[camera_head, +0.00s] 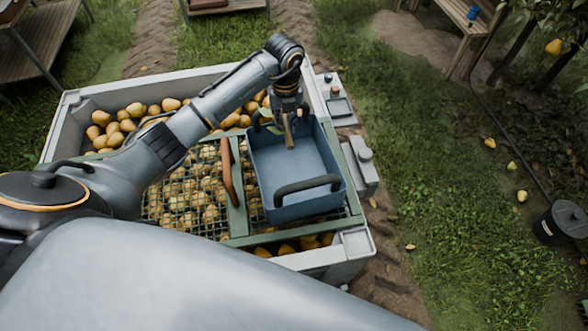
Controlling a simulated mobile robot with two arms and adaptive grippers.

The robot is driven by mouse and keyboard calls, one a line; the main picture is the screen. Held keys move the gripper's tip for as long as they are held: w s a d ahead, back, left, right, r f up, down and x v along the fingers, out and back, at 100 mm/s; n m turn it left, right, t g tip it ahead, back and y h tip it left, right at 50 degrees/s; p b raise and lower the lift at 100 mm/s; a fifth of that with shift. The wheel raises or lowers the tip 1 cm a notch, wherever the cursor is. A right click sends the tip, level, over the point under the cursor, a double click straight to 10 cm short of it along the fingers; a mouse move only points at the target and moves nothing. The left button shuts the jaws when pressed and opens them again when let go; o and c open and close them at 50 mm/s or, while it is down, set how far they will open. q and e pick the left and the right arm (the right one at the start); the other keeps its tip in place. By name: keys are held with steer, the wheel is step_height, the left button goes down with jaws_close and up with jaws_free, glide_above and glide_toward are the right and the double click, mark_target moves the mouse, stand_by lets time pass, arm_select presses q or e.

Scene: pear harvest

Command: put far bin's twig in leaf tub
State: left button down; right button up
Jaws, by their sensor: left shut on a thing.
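My left gripper (288,117) points down over the far end of a blue tub (335,200), which I take to be the leaf tub. It is shut on a short brown twig (289,134) that hangs upright below the fingers. The twig appears above the tub's floor; I cannot tell whether it touches. Small green leaves (267,114) show just left of the gripper; I cannot tell whether they belong to the twig. The far bin (72,122) holds many yellow pears and is partly hidden by my left arm. My right gripper is out of view.
The tub has a dark near handle (307,185). Left of it a green-framed wire mesh (180,205) with a brown handle (227,172) covers more pears. Small grey boxes (362,165) stand at the bin's right. Grass and fallen pears lie further right.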

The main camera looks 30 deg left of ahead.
arm_select(q)
steer(key=f, duration=0.1)
steer(key=f+b, duration=0.1)
steer(key=f, duration=0.1)
steer(key=shift+w+f, duration=0.1)
steer(key=shift+w, duration=0.15)
steer(key=shift+f+b, duration=0.5)
steer(key=shift+b, duration=0.15)
steer(key=shift+r, duration=0.1)
steer(key=c, duration=1.5)
jaws_free()
steer(key=o, duration=0.3)
steer(key=shift+r, duration=0.1)
steer(key=shift+w+r, duration=0.1)
steer(key=shift+r, duration=0.25)
step_height(320, 180, up, 11)
steer(key=shift+r, duration=0.1)
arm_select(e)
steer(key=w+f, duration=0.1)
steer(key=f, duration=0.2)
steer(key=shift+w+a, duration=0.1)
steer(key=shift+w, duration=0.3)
